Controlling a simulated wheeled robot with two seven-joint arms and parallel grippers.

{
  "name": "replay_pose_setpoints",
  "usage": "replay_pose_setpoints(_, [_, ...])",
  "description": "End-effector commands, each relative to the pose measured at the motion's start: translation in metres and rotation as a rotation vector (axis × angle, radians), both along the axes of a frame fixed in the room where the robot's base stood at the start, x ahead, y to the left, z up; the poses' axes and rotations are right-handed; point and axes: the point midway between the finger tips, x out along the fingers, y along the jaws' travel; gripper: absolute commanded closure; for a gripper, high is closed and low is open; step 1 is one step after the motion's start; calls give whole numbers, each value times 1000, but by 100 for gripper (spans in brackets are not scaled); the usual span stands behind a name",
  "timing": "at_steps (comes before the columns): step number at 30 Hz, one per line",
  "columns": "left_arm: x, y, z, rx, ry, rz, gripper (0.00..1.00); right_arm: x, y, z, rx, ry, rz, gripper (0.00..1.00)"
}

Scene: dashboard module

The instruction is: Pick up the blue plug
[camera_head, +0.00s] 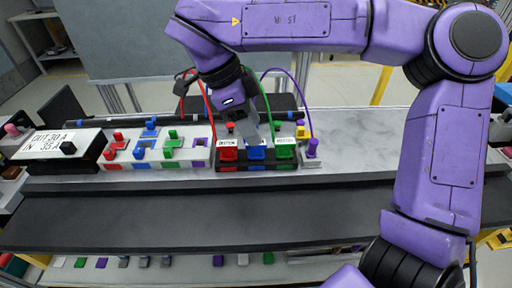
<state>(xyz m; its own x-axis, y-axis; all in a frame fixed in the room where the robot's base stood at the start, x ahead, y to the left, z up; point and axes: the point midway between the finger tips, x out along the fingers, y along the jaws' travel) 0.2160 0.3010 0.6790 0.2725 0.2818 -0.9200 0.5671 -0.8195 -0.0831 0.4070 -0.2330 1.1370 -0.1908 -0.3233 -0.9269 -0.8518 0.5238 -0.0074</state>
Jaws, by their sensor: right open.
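Blue pieces show in more than one place in the head view. One blue plug (257,154) sits in a black holder between a red plug (228,154) and a green plug (285,152). My right gripper (258,142) points down just above and behind this blue plug. Its grey finger hides part of the holder, and I cannot tell whether it touches the plug. The right gripper is open, with no object seen in it. Other blue pieces (151,129) stand on the white module to the left. My left gripper is not in view.
A labelled box (55,146) stands at the left. A purple plug (312,148) and a yellow one (303,132) stand right of the holder. Red, green and purple wires loop close around my right gripper. The grey tabletop (360,140) farther right is clear.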

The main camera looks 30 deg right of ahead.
Motion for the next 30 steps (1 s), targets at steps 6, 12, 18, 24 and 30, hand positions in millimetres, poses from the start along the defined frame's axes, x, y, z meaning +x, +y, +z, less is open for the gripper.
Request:
replay_pose_setpoints(6, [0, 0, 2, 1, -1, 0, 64, -3, -7, -34, 1, 11, 3, 47])
replay_pose_setpoints(12, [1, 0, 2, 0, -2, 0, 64, -6, -15, -55, 0, 6, 1, 47])
replay_pose_setpoints(18, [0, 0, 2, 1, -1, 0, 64, -6, -14, -55, -1, 6, 3, 50])
replay_pose_setpoints(24, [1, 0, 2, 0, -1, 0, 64, -6, -14, -55, -1, 7, 3, 100])
replay_pose_setpoints(30, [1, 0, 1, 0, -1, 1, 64, -6, -14, -56, -1, 7, 3, 100])
